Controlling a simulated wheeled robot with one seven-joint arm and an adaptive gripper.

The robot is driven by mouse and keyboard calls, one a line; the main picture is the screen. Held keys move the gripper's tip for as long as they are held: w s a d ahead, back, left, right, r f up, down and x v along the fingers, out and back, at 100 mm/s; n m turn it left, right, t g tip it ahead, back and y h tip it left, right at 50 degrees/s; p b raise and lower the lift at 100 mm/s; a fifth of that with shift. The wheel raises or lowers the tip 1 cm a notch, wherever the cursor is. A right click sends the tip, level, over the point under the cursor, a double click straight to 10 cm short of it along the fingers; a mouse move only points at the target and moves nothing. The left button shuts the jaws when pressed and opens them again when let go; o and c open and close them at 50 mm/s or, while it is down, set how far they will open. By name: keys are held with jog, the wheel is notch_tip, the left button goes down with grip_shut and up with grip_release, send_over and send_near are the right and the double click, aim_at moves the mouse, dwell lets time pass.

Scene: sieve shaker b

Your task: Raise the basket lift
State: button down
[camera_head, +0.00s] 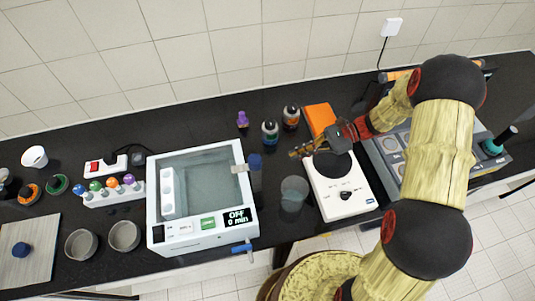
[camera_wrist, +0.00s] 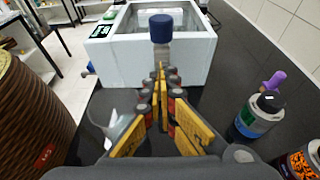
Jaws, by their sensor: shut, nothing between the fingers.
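A white bath (camera_head: 202,232) with a clear tank stands left of centre in the head view. On its right side a blue knob (camera_head: 254,161) tops a grey post joined to a bracket; this looks like the basket lift. A white basket-like insert (camera_head: 167,190) sits low inside the tank's left part. My gripper (camera_head: 294,153) is shut and empty, to the right of the knob and apart from it. In the wrist view the blue knob (camera_wrist: 161,27) stands straight ahead beyond my fingertips (camera_wrist: 160,72), which hide part of its post.
A clear beaker (camera_head: 294,190) stands between the bath and a white hotplate (camera_head: 343,202). Small bottles (camera_head: 270,132) stand behind my gripper. A blue valve handle (camera_head: 242,248) sticks out at the bath's front right. Grey bowls (camera_head: 124,236) stand at left.

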jog(key=shift+w, duration=0.15)
jog(key=x, duration=1)
jog(key=shift+r, duration=0.1)
dwell(0.4)
notch_tip(320, 180, up, 9)
jog(key=p, duration=0.5)
jog(key=shift+p, duration=0.3)
jog(key=shift+r, duration=0.1)
